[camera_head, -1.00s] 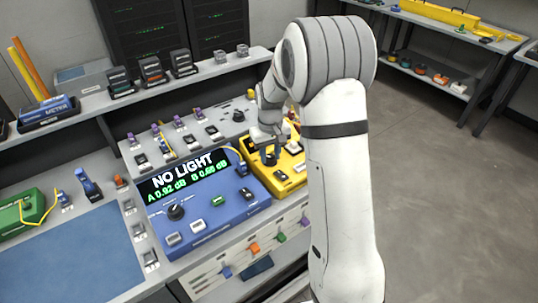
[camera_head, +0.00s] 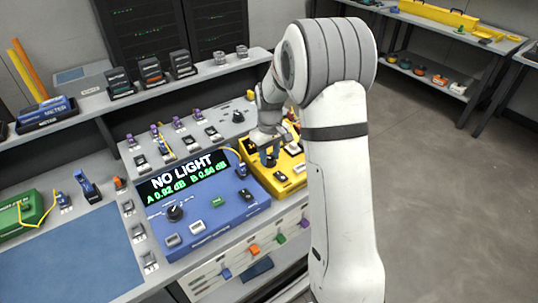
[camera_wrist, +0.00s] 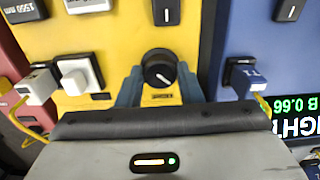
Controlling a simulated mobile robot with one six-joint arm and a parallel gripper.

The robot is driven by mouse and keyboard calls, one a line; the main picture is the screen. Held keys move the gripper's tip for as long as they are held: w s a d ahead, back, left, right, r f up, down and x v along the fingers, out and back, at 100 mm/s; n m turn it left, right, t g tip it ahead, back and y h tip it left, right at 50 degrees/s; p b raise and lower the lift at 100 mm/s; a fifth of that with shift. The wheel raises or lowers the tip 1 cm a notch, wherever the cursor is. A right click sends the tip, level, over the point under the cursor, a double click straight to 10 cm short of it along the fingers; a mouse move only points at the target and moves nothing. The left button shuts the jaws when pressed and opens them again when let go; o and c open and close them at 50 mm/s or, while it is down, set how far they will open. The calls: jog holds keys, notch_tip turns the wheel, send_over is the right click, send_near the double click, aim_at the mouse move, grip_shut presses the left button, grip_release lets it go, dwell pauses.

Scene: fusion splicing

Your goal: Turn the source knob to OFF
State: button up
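A round black knob (camera_wrist: 159,70) with a white pointer mark sits on the yellow unit (camera_wrist: 115,30). In the wrist view its mark points toward the lower right. The label beside the knob is too small to read. My gripper (camera_wrist: 160,82) is open, with one blue-grey finger on each side of the knob and narrow gaps between; I cannot tell whether either finger touches it. In the head view my gripper (camera_head: 268,158) is over the yellow unit (camera_head: 262,180) and partly hides its knob.
The blue meter (camera_head: 210,215) beside the yellow unit reads NO LIGHT and has its own black dial (camera_head: 175,213). A white switch (camera_wrist: 80,75) lies left of the knob.

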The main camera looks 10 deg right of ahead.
aim_at(270, 159)
jog(key=o, duration=0.4)
jog(key=shift+o, duration=0.2)
jog(key=shift+r, duration=0.1)
notch_tip(270, 159, up, 8)
jog(key=shift+f, duration=0.2)
dwell(0.3)
jog(key=shift+s+r, duration=0.25)
jog(key=s+r+m+t, duration=0.1)
jog(key=s+r+m, duration=0.1)
jog(key=s, duration=1.1)
jog(key=s+r+m+t, duration=0.1)
jog(key=s+r+m, duration=0.1)
jog(key=s, duration=1.2)
jog(key=shift+a+r+m+t+p, duration=0.15)
jog(key=shift+r+m+t+p, duration=0.15)
jog(key=shift+r, duration=0.6)
